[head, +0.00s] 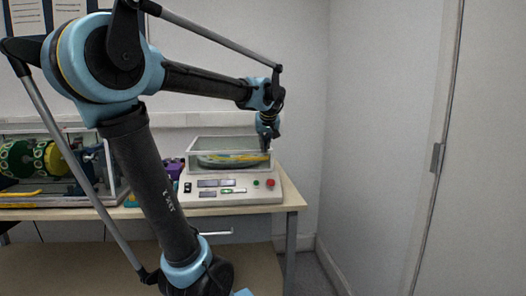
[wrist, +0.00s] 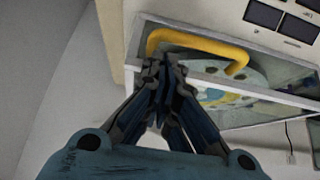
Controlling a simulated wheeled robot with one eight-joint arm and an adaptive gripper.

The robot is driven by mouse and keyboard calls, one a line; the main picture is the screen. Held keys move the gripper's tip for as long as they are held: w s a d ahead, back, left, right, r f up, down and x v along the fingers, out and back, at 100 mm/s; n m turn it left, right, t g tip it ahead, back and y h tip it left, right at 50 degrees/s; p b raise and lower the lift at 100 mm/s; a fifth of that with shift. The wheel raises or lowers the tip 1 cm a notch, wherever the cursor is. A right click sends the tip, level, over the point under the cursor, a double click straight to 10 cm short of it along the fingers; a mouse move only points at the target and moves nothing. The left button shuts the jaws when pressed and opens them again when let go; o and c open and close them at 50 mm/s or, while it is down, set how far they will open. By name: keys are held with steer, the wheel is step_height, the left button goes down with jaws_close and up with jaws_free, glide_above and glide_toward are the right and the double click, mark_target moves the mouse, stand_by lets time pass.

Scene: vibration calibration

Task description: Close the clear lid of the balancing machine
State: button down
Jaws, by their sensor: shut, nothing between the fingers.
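The balancing machine (head: 232,198) is a pale console on the table, with a clear, white-framed enclosure (head: 188,162) on top. The clear lid's pale frame edge (wrist: 265,92) runs across the wrist view. I cannot tell from these views exactly how far the lid is from shut. A yellow bar handle (wrist: 203,44) shows at the clear panel, beside the fingertips. My gripper (head: 266,149) is at the right end of the enclosure. In the wrist view my gripper (wrist: 161,66) has its fingers together and empty, close to the handle's left end. Contact is unclear.
The console's displays (wrist: 264,14) lie close by in the wrist view. A red button (head: 271,183) is at the console's right. Another clear case (head: 118,165) with green and yellow parts stands left. The wall (head: 300,100) is close behind; floor is free right of the table.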

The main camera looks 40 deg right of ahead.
steer(key=w+r+v, duration=0.1)
steer(key=v, duration=1)
steer(key=shift+w+d+r, duration=0.25)
steer(key=shift+d, duration=0.1)
steer(key=w+a+f+n+g+y, duration=0.1)
steer(key=w+a+f+y, duration=0.1)
steer(key=a+f, duration=0.8)
steer(key=w+a+f+n+y, duration=0.1)
steer(key=a+f+n, duration=0.1)
steer(key=a+f, duration=0.8)
steer(key=s+a+f+n+g, duration=0.1)
steer(key=s+a+f, duration=0.5)
steer(key=a+f, duration=0.3)
steer(key=s+a+f+n+g, duration=0.1)
steer(key=s+a+f+g, duration=0.1)
steer(key=s+a+f, duration=0.3)
steer(key=shift+s+a+f+n, duration=0.3)
steer(key=shift+s+a+f, duration=0.05)
steer(key=shift+a+f, duration=1.8)
